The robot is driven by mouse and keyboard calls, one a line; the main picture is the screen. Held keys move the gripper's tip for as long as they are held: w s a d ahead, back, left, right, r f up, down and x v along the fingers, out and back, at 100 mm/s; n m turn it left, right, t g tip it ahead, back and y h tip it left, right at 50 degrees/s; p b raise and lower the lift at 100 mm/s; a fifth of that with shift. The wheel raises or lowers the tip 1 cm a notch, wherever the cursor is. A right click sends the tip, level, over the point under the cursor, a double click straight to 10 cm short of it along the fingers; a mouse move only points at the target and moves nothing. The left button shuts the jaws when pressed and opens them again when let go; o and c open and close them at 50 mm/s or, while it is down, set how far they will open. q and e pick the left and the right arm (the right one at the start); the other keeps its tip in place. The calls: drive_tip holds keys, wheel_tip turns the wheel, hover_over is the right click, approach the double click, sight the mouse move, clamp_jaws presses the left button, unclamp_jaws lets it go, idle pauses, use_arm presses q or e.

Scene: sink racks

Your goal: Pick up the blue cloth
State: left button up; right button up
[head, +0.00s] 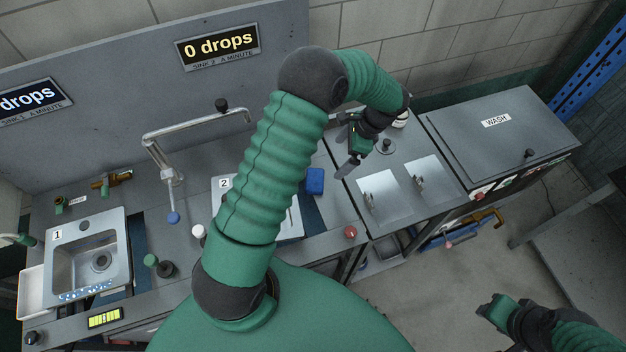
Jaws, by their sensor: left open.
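A small blue folded-looking piece (315,181), which looks like the blue cloth, lies on the grey counter beside sink 2. My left arm reaches across the middle of the head view and bends down at the right. My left gripper (349,152) is open and empty, just up and right of the blue piece and apart from it. My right gripper (492,311) is at the lower right, over the floor and far from the counter. Its jaws are too unclear to read. My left arm hides much of sink 2.
Sink 1 (91,262) is at the left, with a tap (172,187) right of it. Right of the gripper are metal plates (381,199) with handles and a grey WASH box (497,132). A red knob (350,232) is on the counter's front edge.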

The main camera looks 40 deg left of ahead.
use_arm(q)
drive_tip(key=p, duration=0.3)
approach(316, 179)
drive_tip(key=f, duration=0.3)
drive_tip(key=shift+s+d, duration=0.1)
drive_tip(key=shift+s, duration=0.15)
drive_tip(key=shift+s+f, duration=0.2)
drive_tip(key=shift+f, duration=0.1)
drive_tip(key=shift+s+a+f+p, duration=0.25)
drive_tip(key=shift+a+f+p, duration=0.15)
drive_tip(key=shift+a+p, duration=0.15)
drive_tip(key=shift+s+a+f+p, duration=0.3)
drive_tip(key=shift+a+f+p, duration=0.1)
drive_tip(key=shift+a+p, duration=0.1)
drive_tip(key=x, duration=0.3)
drive_tip(key=shift+w+p, duration=0.25)
drive_tip(key=shift+p, duration=0.1)
drive_tip(key=shift+a+f, duration=0.1)
drive_tip(key=shift+f, duration=0.15)
use_arm(e)
drive_tip(key=r, duration=0.3)
drive_tip(key=w+r, duration=0.1)
drive_tip(key=r, duration=0.1)
drive_tip(key=shift+r, duration=0.2)
use_arm(q)
drive_tip(key=shift+r, duration=0.1)
drive_tip(key=c, duration=1.4)
use_arm(e)
drive_tip(key=shift+s+d, duration=0.1)
drive_tip(key=shift+d, duration=0.05)
